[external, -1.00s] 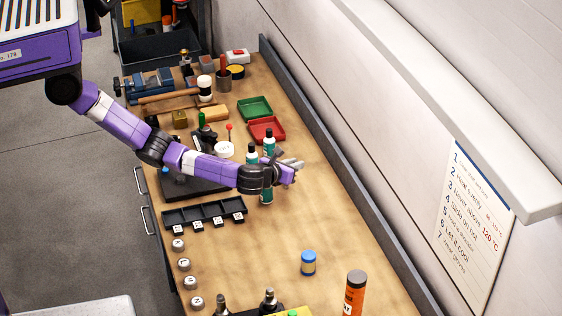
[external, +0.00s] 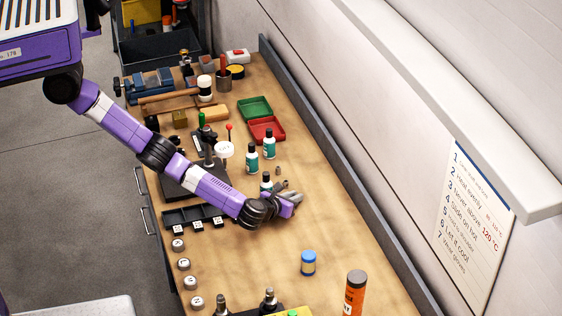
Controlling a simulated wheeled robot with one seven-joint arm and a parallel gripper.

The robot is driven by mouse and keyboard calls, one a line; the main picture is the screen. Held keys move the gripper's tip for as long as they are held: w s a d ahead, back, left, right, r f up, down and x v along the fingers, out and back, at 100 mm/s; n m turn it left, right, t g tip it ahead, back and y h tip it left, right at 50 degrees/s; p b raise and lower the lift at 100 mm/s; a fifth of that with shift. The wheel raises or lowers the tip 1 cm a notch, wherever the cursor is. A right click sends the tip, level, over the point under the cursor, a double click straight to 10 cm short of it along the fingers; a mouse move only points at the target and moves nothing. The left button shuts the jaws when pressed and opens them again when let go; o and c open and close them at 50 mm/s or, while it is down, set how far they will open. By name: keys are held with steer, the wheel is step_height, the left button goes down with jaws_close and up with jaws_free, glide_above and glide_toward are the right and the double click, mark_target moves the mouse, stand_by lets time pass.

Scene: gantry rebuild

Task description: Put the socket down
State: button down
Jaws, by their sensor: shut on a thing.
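My gripper (external: 287,190) is at the end of the purple arm, over the middle of the wooden bench (external: 335,210). It is shut on a small grey piece, which I take to be the socket (external: 284,184). The socket is tiny here and blends with the grey fingers. Another small grey bit (external: 278,171) shows just behind it; I cannot tell whether it is a separate part. I cannot tell whether the socket touches the bench top.
A black compartment tray (external: 183,213) lies to the left. Bench right of the gripper is clear.

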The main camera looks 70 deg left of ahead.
steer(key=shift+f, duration=0.15)
steer(key=c, duration=1.4)
jaws_free()
steer(key=shift+s, duration=0.1)
steer(key=v, duration=1.2)
